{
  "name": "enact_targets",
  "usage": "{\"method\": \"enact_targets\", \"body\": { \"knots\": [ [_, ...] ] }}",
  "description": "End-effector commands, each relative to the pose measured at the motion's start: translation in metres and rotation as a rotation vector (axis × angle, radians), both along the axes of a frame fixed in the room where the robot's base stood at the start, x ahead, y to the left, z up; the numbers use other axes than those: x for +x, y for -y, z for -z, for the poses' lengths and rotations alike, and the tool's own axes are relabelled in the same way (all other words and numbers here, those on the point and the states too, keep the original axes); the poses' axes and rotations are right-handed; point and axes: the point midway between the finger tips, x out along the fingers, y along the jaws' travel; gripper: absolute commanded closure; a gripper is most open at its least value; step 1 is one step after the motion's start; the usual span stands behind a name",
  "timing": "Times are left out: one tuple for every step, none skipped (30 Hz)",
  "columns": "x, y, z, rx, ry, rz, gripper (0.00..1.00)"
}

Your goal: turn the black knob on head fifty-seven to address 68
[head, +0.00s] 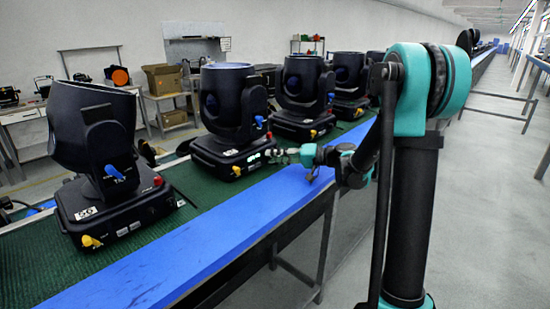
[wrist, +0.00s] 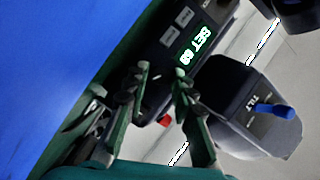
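Head fifty-seven appears to be the black moving head (head: 228,105) in the middle of the belt, beside the one labelled 56. My gripper (head: 284,154) is at the right end of this base's front panel. In the wrist view my gripper (wrist: 162,75) has its fingertips apart, close to the panel beside the display. The black knob does not stand out from the dark panel between the fingers, so I cannot tell whether they touch it.
The head labelled 56 (head: 96,140) stands at left on the green belt (head: 30,262). More heads (head: 304,95) stand farther along. A blue rail (head: 190,245) edges the belt. A red connector (wrist: 165,120) and blue tilt lever (wrist: 273,110) are near the fingers.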

Motion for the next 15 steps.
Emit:
{"method": "enact_targets", "body": {
  "knots": [
    [0.0000, 0.0001, 0.0000, 0.000, 0.000, 0.000, 0.66],
    [0.0000, 0.0001, 0.0000, 0.000, 0.000, 0.000, 0.62],
    [-0.0001, 0.0001, 0.0000, 0.000, 0.000, 0.000, 0.60],
    [-0.0001, 0.0001, 0.0000, 0.000, 0.000, 0.000, 0.60],
    [-0.0001, 0.0001, 0.0000, 0.000, 0.000, 0.000, 0.60],
    [-0.0001, 0.0001, 0.0000, 0.000, 0.001, 0.000, 0.60],
    [-0.0001, 0.0001, 0.0000, 0.000, 0.001, 0.000, 0.60],
    [-0.0002, 0.0001, 0.0001, 0.000, 0.001, 0.000, 0.60],
    [-0.0002, 0.0001, 0.0001, 0.000, 0.001, 0.000, 0.60],
    [-0.0002, 0.0002, 0.0001, 0.000, 0.001, 0.000, 0.60],
    [-0.0002, 0.0006, 0.0000, 0.000, 0.001, 0.000, 0.60],
    [-0.0004, 0.0018, -0.0002, -0.001, 0.001, 0.000, 0.60],
    [-0.0005, 0.0033, -0.0004, -0.001, 0.001, 0.001, 0.60],
    [-0.0009, 0.0056, -0.0008, 0.000, 0.000, 0.002, 0.60],
    [-0.0015, 0.0095, -0.0014, -0.001, 0.000, 0.004, 0.60]
  ]
}}
